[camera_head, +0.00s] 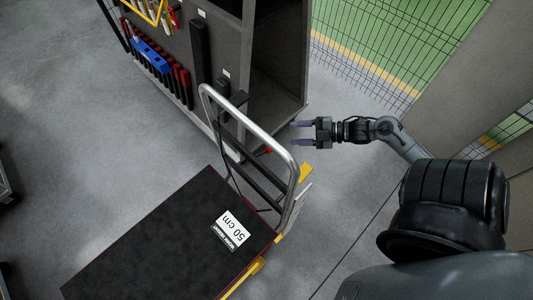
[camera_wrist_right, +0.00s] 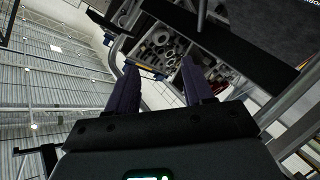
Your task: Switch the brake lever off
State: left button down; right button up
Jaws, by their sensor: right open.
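A trolley with a dark flat deck (camera_head: 150,235) and a bent metal push handle (camera_head: 262,128) stands in the middle of the head view. A small red piece (camera_head: 264,151) shows by the handle and may be the brake lever; I cannot tell its position. My right gripper (camera_head: 295,133) is open and empty, just right of the handle's upper end, with its purple fingers pointing left. In the right wrist view my fingers (camera_wrist_right: 159,82) are apart with nothing between them. I cannot make out the lever there. My left gripper is not in view.
A grey tool cabinet (camera_head: 277,50) with hanging red and blue tools stands behind the trolley. A wire fence (camera_head: 370,50) runs at the back right. Yellow parts (camera_head: 305,172) stick out by the handle's base. Grey floor (camera_head: 80,140) left of the trolley is clear.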

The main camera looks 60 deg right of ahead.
jog(key=b, duration=0.9)
send_near(267, 149)
jog(key=d+f, duration=0.2)
jog(key=b+x, duration=0.1)
jog(key=x, duration=0.2)
jog(key=b+x, duration=0.1)
jog(key=x, duration=0.2)
jog(key=b+x, duration=0.1)
jog(key=x, duration=0.2)
jog(key=shift+w+a+f, duration=0.1)
jog(key=shift+w+f, duration=0.2)
jog(key=shift+f, duration=0.15)
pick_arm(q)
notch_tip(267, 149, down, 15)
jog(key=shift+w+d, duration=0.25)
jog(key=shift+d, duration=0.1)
pick_arm(e)
jog(key=shift+w+a+f, duration=0.15)
jog(key=shift+w+a, duration=0.15)
jog(key=shift+w, duration=0.35)
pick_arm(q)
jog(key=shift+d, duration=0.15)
pick_arm(e)
grip_shut()
